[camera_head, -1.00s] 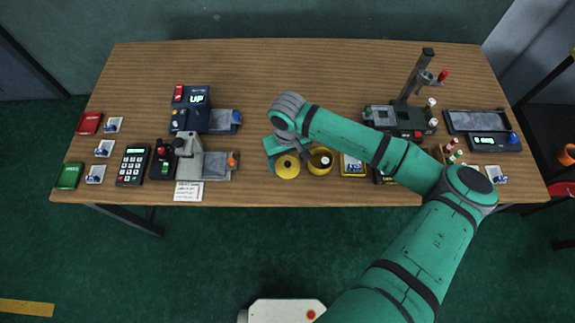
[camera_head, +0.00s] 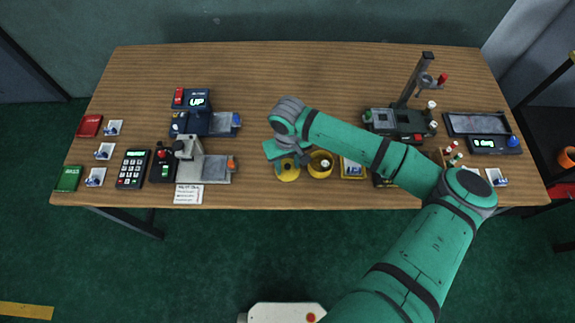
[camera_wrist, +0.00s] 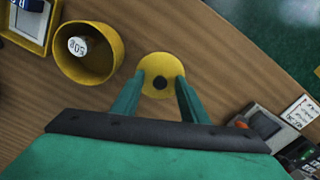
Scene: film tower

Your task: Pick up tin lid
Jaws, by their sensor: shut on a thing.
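The tin lid (camera_wrist: 161,66) is a round yellow disc with a dark knob (camera_wrist: 160,83) at its middle in the wrist view. It also shows below my gripper in the head view (camera_head: 288,174). My gripper (camera_wrist: 160,86) is shut on the lid's knob, with one green finger on each side. Beside the lid stands an open round yellow tin (camera_wrist: 112,55). A white labelled cylinder (camera_wrist: 78,46) is inside it. I cannot tell whether the lid is touching the table.
A yellow-rimmed tray (camera_head: 353,168) stands right of the tin. A grey machine (camera_head: 205,168) stands to the left, with a dark blue device reading UP (camera_head: 195,113) behind it. A stand (camera_head: 400,120) is at the back right. The table's back middle is clear.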

